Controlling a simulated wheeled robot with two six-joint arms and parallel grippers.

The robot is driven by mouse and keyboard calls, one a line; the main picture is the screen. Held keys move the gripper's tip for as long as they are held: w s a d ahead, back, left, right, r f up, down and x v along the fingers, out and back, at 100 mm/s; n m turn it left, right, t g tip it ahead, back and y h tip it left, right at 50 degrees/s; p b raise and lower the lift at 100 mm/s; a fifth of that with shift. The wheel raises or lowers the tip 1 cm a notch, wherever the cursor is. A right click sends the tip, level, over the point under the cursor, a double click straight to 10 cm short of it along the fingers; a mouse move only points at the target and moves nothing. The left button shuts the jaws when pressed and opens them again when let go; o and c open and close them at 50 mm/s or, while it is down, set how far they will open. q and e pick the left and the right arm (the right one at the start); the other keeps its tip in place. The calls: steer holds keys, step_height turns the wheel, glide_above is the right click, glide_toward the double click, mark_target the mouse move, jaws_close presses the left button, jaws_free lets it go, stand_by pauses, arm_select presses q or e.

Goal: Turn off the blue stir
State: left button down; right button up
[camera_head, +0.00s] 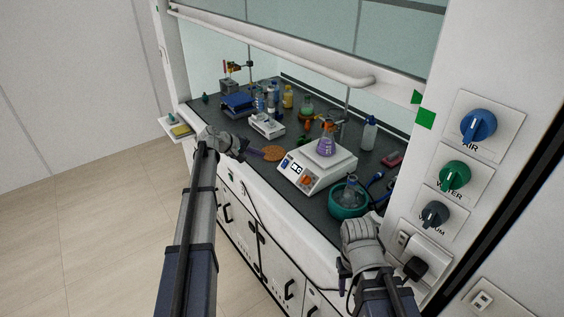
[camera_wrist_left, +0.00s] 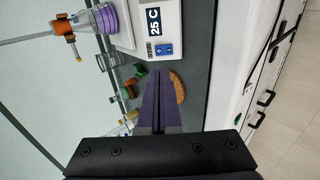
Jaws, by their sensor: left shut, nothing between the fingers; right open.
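A white hotplate stirrer (camera_head: 323,168) stands on the dark fumehood bench with a flask of purple liquid (camera_head: 325,146) on its plate. Its front panel has a lit display (camera_head: 296,168). In the left wrist view the display (camera_wrist_left: 154,22) reads 25 C, with a blue switch (camera_wrist_left: 164,49) beside it. My left gripper (camera_head: 253,152) is over the bench edge, left of the stirrer and apart from it. In the wrist view its fingers (camera_wrist_left: 160,73) are shut and empty, below the blue switch in the picture. My right gripper (camera_head: 344,270) is open at the lower right; its fingers are hardly visible.
A round cork mat (camera_head: 273,153) lies between my left gripper and the stirrer. A teal bowl (camera_head: 346,203) holding a flask stands right of the stirrer. Bottles, a blue device (camera_head: 238,104) and a white balance (camera_head: 267,125) stand behind. The raised sash (camera_head: 280,50) hangs above.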

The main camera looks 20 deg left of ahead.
mark_target(286, 162)
arm_select(q)
steer(key=shift+w+a+r, duration=0.15)
steer(key=shift+a, duration=0.15)
steer(key=b+x, duration=0.8)
steer(key=x, duration=0.5)
steer(key=shift+w, duration=0.15)
steer(key=shift+w+d+f+b, duration=0.2)
steer(key=shift+w+d+b, duration=0.05)
steer(key=shift+d+b, duration=0.1)
